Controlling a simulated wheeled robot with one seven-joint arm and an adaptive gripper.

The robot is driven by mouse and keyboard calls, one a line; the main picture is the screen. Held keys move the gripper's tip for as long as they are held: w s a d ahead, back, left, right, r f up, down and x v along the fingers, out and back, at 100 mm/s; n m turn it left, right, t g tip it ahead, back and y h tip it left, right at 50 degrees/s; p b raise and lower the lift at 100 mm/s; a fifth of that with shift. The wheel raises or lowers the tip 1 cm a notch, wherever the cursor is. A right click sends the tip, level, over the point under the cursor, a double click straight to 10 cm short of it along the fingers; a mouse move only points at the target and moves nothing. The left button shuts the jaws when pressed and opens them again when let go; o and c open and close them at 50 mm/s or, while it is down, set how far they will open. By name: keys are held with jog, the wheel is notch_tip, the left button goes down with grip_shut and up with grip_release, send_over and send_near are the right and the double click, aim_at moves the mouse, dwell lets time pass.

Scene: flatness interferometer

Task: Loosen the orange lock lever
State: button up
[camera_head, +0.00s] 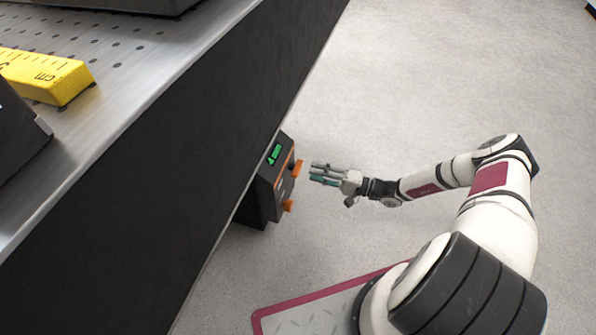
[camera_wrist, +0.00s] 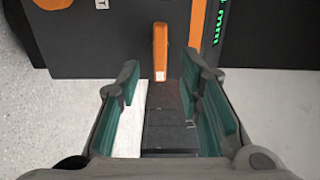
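An orange lever (camera_wrist: 160,48) with a pale tip stands out from a dark box in the wrist view, ahead of and between my fingers. In the head view the dark box (camera_head: 264,191) is at the side of the bench and bears two orange parts, an upper one (camera_head: 297,169) and a lower one (camera_head: 288,205). My gripper (camera_head: 313,173) is open and points at the box, near the upper orange part. In the wrist view my gripper (camera_wrist: 162,76) has its green-padded fingers spread to either side of the lever, with nothing held. I cannot tell whether the fingers reach it.
Another orange part (camera_wrist: 52,4) shows at the top left of the wrist view. A green-lit display (camera_head: 274,155) is on the box. The dark bench (camera_head: 160,180) runs along the left, with a yellow ruler block (camera_head: 48,76) on its top. Clear floor lies on the right.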

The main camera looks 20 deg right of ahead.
aim_at(298, 167)
jog(key=b+x, duration=0.2)
jog(key=x, duration=0.5)
jog(key=shift+c, duration=0.5)
grip_shut()
